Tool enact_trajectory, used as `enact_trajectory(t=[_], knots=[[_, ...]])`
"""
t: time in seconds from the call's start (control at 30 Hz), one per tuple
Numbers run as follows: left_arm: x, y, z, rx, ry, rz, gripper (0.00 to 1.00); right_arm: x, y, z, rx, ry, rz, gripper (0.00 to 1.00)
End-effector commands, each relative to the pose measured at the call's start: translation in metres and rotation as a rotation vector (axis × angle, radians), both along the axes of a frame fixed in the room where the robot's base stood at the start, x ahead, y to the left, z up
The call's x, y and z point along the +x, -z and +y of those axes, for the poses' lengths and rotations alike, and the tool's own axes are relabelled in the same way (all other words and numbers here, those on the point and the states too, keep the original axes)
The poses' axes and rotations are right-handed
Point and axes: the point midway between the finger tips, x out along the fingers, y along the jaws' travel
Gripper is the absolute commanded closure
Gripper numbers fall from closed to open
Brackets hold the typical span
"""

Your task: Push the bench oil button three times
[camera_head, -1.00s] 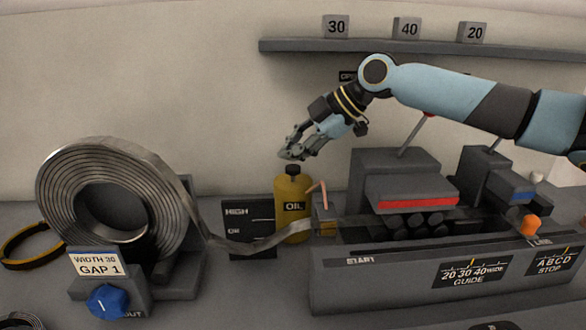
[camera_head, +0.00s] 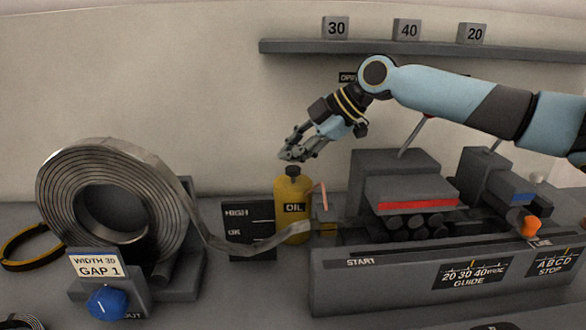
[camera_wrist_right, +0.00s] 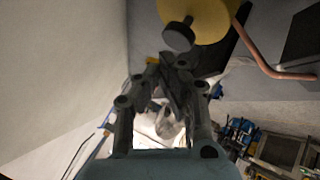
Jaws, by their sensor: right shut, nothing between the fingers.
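The yellow oil bottle (camera_head: 291,226) stands on the bench left of the START machine, with a dark round button (camera_head: 293,170) on top. My right gripper (camera_head: 290,155) is shut and empty, just above the button, with a small gap apparent between them. In the right wrist view the gripper (camera_wrist_right: 172,80) points towards the yellow bottle (camera_wrist_right: 207,14) and its dark button (camera_wrist_right: 178,37), which lies just beyond the fingertips. My left gripper is not in view.
A copper spout (camera_head: 323,195) rises beside the bottle. A metal strip runs from the large coil (camera_head: 60,195) past the bottle's front to the machine (camera_head: 345,280). A dark sign panel (camera_head: 245,245) stands behind the strip. A shelf (camera_head: 300,46) is on the wall.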

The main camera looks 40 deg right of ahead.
Motion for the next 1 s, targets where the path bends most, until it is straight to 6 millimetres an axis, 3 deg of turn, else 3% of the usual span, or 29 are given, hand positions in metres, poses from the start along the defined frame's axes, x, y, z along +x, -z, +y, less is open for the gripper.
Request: enact_trajectory(t=[1.0], knots=[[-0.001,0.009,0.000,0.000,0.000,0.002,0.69,0.000,0.013,0.000,0.000,0.000,0.000,1.00]])
